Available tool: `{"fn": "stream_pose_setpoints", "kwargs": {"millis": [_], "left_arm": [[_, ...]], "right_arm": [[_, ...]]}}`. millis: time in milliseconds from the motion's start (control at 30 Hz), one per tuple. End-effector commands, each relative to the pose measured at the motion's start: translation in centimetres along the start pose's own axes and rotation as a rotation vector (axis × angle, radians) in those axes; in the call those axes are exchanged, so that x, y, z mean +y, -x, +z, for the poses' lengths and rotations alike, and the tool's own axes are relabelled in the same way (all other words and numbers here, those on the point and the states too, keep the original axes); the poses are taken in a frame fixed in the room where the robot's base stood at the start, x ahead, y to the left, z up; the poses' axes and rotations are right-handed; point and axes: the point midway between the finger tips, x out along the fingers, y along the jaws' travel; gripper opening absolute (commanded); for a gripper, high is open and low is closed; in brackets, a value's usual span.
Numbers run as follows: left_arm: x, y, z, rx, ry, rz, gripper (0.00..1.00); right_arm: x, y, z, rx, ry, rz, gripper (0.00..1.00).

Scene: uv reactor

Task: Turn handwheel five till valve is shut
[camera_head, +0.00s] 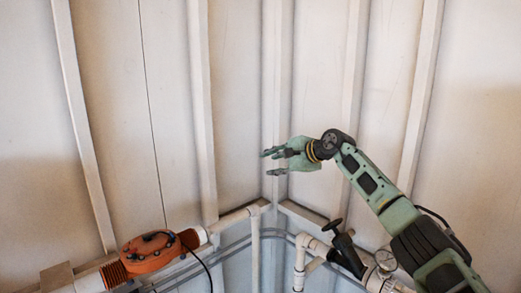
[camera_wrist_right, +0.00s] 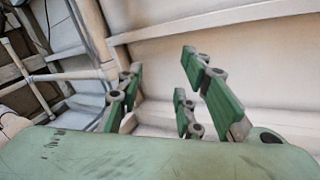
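A dark handwheel (camera_head: 332,226) sits on a black valve body (camera_head: 347,254) on the white pipework at the lower middle right in the head view. I cannot read a number on it. My right gripper (camera_head: 268,163) is open and empty in the air, above and to the left of that handwheel, with its fingers pointing left. In the right wrist view its green fingers (camera_wrist_right: 158,98) are spread apart with nothing between them. No handwheel can be made out in the wrist view. My left gripper is out of view.
An orange-red device (camera_head: 152,252) is fitted on the pipe at lower left, with a black cable hanging from it. A round gauge (camera_head: 385,259) stands right of the valve. White pipes (camera_head: 236,217) run along the ribbed walls. The air around my right gripper is clear.

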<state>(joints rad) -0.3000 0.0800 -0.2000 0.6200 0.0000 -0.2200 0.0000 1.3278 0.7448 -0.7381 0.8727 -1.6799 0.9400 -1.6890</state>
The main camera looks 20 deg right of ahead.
Motion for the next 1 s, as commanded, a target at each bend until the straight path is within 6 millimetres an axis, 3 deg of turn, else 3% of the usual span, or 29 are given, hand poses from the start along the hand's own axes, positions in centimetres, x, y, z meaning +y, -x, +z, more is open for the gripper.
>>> {"fn": "stream_pose_setpoints", "kwargs": {"millis": [200, 500, 1000], "left_arm": [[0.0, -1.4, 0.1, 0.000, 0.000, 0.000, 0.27], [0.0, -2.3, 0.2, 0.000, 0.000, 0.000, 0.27], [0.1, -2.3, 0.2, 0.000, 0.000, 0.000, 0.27]], "right_arm": [[-3.2, -3.2, 2.3, -0.061, -0.154, -0.197, 0.33], [-6.4, -5.1, 4.0, -0.119, -0.328, -0.393, 0.33], [-7.0, -5.2, 4.1, -0.129, -0.360, -0.427, 0.33]]}}
